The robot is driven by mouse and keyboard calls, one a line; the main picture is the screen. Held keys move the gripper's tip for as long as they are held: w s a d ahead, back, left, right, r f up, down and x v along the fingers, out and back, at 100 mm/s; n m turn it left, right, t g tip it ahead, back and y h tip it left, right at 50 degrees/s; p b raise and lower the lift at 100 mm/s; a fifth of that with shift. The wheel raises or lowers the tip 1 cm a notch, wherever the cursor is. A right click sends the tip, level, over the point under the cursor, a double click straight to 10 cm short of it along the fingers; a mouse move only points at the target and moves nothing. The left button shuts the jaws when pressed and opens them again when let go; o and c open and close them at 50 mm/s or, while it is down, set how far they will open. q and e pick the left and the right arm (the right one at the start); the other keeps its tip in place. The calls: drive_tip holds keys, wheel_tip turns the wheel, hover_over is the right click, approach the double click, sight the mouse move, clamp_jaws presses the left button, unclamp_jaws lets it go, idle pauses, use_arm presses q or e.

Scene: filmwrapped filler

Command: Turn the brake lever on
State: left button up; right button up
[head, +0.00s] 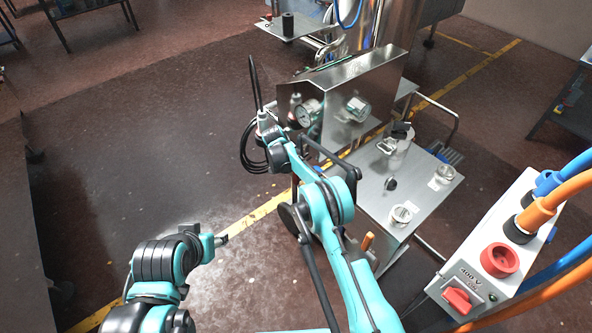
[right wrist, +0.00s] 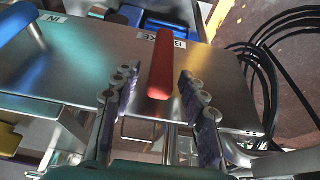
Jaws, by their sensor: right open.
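The red lever (right wrist: 160,65) stands out from a metal panel (right wrist: 75,75) in the right wrist view. A partly covered label, apparently reading BRAKE (right wrist: 172,41), sits behind its upper end. My right gripper (right wrist: 157,80) is open, one finger on each side of the lever, with a visible gap on both sides. In the head view my right arm reaches to the metal machine (head: 360,80); the lever and right fingers are not clearly visible there. My left gripper (head: 221,240) is low at left, over the floor, away from the machine; its opening is unclear.
A blue lever (right wrist: 15,22) with an IN label is left of the red one. Black cables (right wrist: 285,50) hang at right. In the head view a gauge (head: 307,113), a steel table (head: 385,205) with jars and a 400 V box (head: 475,270) are nearby. The left floor is clear.

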drive_tip(key=shift+c, duration=0.4)
clamp_jaws()
drive_tip(key=shift+s, duration=0.1)
drive_tip(key=shift+s+d+f+m+t+y, duration=0.25)
drive_tip(key=shift+s+d+t+y, duration=0.2)
drive_tip(key=shift+s+t+y, duration=0.35)
drive_tip(key=shift+s+d+f+m+t+y, duration=0.2)
drive_tip(key=shift+s+d+t+y, duration=0.25)
drive_tip(key=shift+t, duration=0.55)
drive_tip(key=shift+s+d+f+m+t+y, duration=0.25)
drive_tip(key=shift+s+d+t+y, duration=0.3)
drive_tip(key=shift+t, duration=0.35)
